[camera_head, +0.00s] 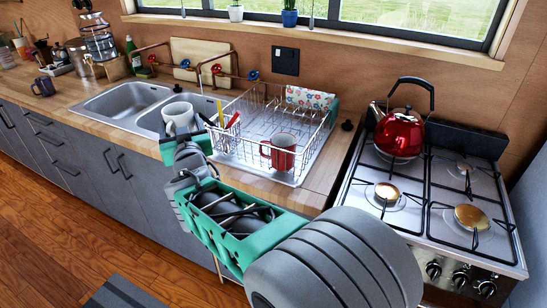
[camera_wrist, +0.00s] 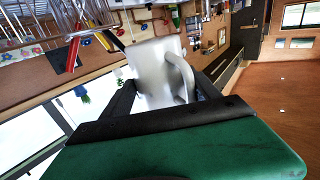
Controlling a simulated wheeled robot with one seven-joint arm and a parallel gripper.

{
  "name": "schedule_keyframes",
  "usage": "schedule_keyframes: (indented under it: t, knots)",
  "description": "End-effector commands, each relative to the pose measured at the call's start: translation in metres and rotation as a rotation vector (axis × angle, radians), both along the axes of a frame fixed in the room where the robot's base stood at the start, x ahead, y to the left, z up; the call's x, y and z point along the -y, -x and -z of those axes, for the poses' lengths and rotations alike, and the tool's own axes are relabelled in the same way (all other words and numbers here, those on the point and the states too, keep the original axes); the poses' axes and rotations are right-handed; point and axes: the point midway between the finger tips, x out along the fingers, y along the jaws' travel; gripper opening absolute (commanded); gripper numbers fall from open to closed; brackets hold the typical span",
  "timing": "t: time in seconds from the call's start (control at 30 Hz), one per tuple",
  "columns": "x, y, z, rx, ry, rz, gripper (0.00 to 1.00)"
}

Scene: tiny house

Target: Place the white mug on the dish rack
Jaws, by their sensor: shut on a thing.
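The white mug (camera_head: 178,118) is held in my gripper (camera_head: 183,139) above the counter, by the right sink basin and just left of the dish rack. In the wrist view the white mug (camera_wrist: 157,72) sits between the dark fingers of my gripper (camera_wrist: 165,100), with its handle toward the right. The wire dish rack (camera_head: 247,128) stands on the counter right of the sink. It holds a red and white mug (camera_head: 284,151), a flowered dish (camera_head: 309,98) at the back, and utensils at its left end.
The rack's middle has bare floor. A double sink (camera_head: 125,100) with taps lies to the left. A stove (camera_head: 440,190) with a red kettle (camera_head: 399,133) is to the right. A dark mug (camera_head: 43,86) stands on the far left counter.

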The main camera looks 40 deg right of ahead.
Motion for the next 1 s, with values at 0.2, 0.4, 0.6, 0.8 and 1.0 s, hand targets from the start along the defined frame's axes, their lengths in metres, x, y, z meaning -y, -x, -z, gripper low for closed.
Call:
schedule_keyframes:
  t: [0.2,0.4,0.6,0.8,1.0]
  knots:
    - [0.077,-0.014,-0.046,0.006,-0.001,0.212,0.15]
    - [0.115,-0.012,-0.070,0.005,-0.002,0.326,0.15]
    - [0.135,0.000,-0.070,0.003,-0.002,0.353,0.15]
    - [0.171,0.027,-0.051,0.000,-0.001,0.355,0.15]
    - [0.206,0.055,-0.018,-0.003,-0.002,0.353,0.15]
